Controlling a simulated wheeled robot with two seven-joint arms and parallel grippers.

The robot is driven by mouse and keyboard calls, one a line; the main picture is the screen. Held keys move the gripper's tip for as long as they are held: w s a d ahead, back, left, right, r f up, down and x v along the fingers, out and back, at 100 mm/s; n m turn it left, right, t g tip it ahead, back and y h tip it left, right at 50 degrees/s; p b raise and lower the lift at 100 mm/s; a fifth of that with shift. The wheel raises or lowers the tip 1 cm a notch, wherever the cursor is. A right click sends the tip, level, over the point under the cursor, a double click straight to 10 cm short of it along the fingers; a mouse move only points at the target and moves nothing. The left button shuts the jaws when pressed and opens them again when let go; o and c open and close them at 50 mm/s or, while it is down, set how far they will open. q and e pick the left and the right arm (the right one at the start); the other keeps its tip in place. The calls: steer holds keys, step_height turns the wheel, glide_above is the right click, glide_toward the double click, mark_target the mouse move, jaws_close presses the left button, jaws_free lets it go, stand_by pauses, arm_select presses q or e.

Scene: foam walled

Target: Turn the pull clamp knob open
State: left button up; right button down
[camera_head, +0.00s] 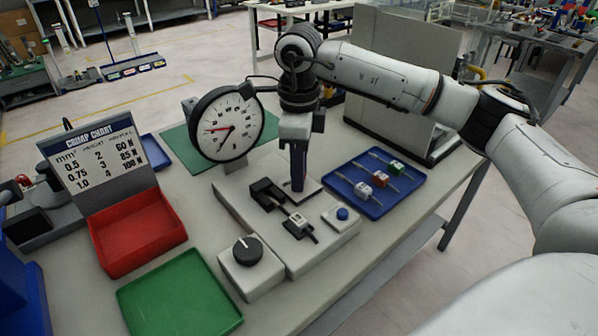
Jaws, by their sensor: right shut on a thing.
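My right gripper (298,188) comes down from above onto the grey tester base (228,194), behind and right of a black clamp block (266,193). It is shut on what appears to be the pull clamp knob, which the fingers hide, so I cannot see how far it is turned. A small light-coloured connector (297,219) with a dark lead lies in front of the clamp block. A black dial knob (247,250) sits on a white box at the front left of the base. My left gripper is not in view.
A round gauge (240,118) with a red needle stands behind the base. A blue tray (400,200) holding several connectors lies right, beside a blue button (342,213). A red bin (135,232), crimp chart (97,165) and green tray (180,300) are left.

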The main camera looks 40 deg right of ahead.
steer(key=shift+w+n, duration=0.1)
steer(key=shift+n, duration=2.1)
steer(key=shift+r, duration=0.1)
steer(key=c, duration=1.6)
jaws_free()
steer(key=shift+o, duration=0.2)
step_height(320, 180, up, 10)
steer(key=shift+r, duration=0.1)
